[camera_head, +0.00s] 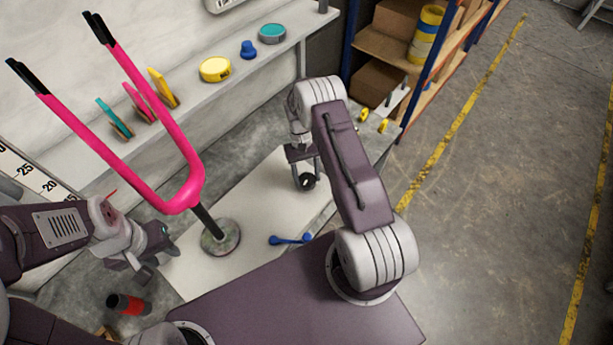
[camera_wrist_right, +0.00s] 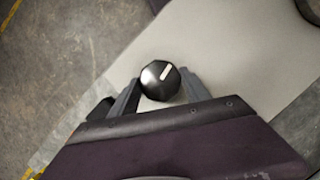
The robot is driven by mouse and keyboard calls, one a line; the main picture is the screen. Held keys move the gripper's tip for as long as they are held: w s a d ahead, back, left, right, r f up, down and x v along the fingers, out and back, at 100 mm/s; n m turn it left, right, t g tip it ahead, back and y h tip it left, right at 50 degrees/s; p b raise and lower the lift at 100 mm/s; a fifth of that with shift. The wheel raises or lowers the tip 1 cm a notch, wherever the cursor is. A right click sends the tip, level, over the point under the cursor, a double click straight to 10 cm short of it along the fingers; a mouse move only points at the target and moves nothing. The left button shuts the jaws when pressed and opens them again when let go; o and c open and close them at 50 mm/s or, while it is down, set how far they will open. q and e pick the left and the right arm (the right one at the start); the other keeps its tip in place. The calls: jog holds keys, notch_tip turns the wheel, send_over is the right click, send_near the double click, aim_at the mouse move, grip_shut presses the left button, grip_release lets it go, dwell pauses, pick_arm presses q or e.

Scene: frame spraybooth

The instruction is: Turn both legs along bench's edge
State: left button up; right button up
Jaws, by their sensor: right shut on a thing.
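A bright pink fork-shaped frame (camera_head: 185,190) with two long legs is held on a dark post above a round, speckled base (camera_head: 221,238) on the pale bench (camera_head: 262,205). Its legs, with black ends, point to the upper left in the head view. My right gripper (camera_head: 306,180) is shut on a black knob (camera_wrist_right: 160,81) at the bench's right side. A white line on the knob's face tilts slightly right of upward in the wrist view. My left gripper (camera_head: 155,256) is left of the round base, its fingers apart and empty.
A shelf behind carries a yellow tape roll (camera_head: 215,69), a blue item (camera_head: 248,50) and a teal roll (camera_head: 272,33). A blue tool (camera_head: 290,239) lies on the bench. A red-and-black cylinder (camera_head: 129,304) is at lower left. The floor at right is open.

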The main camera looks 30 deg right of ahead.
jog(key=shift+m+y, duration=0.4)
jog(key=shift+m, duration=0.7)
jog(key=shift+t, duration=0.3)
jog(key=o, duration=1.4)
jog(key=shift+d+r, duration=0.1)
jog(key=v, duration=0.9)
